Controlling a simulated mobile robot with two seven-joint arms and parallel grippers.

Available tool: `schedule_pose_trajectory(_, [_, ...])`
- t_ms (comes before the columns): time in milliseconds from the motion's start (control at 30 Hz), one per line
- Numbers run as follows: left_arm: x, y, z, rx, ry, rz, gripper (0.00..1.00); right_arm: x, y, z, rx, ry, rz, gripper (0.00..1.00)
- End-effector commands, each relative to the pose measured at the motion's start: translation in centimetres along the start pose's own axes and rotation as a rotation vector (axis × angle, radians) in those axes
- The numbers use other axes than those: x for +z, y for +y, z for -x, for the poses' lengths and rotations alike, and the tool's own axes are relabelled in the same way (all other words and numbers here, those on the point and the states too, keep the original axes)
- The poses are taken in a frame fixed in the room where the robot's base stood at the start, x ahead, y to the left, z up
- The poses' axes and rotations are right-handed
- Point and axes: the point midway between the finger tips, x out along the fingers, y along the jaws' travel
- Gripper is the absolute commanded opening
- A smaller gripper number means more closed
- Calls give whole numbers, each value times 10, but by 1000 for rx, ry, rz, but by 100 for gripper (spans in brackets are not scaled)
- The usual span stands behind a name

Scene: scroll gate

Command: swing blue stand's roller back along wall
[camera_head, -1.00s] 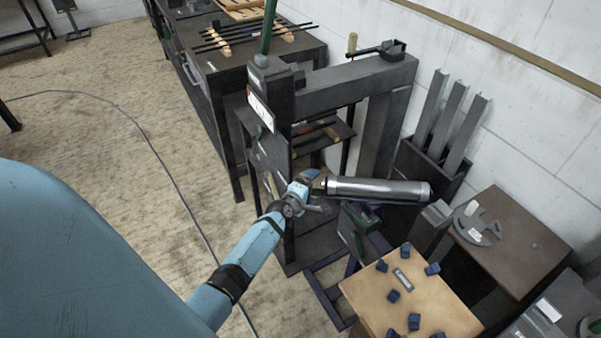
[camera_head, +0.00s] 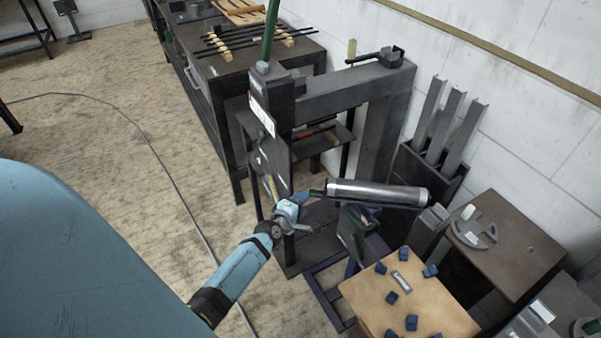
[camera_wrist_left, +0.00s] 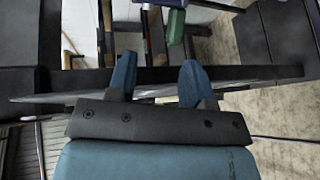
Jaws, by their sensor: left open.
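The silver roller (camera_head: 375,193) lies across the top of the blue stand (camera_head: 327,285), roughly level, its right end toward the wall. A small dark green end piece (camera_head: 316,193) sticks out at its left end. My left gripper (camera_head: 298,206) is just left of that end, open and apart from it. In the left wrist view the two blue fingers (camera_wrist_left: 157,80) are spread with nothing held between them. A green piece with a purple-grey part (camera_wrist_left: 175,25) shows beyond the fingers, probably the roller's end. My right gripper is not in view.
A dark machine post (camera_head: 283,120) with a beam stands just behind my gripper. A wooden-topped table (camera_head: 375,310) with blue blocks is at the front right. A rack of metal angles (camera_head: 430,170) stands by the wall (camera_head: 540,130).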

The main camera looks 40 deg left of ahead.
Motion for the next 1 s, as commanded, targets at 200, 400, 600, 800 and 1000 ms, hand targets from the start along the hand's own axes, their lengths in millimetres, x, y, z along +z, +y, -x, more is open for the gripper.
schedule_pose_trajectory(200, [0, -1, 0, -1, 0, 0, 47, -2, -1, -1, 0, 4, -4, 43])
schedule_pose_trajectory(400, [0, -1, 0, -1, 0, 0, 47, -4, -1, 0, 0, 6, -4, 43])
schedule_pose_trajectory(600, [5, -7, 0, -15, -13, -68, 10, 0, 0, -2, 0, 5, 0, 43])
schedule_pose_trajectory(800, [27, -43, 3, -101, -80, -531, 0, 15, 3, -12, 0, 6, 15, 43])
schedule_pose_trajectory(1000, [40, -83, 11, -217, -130, -1175, 0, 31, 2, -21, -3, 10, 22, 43])
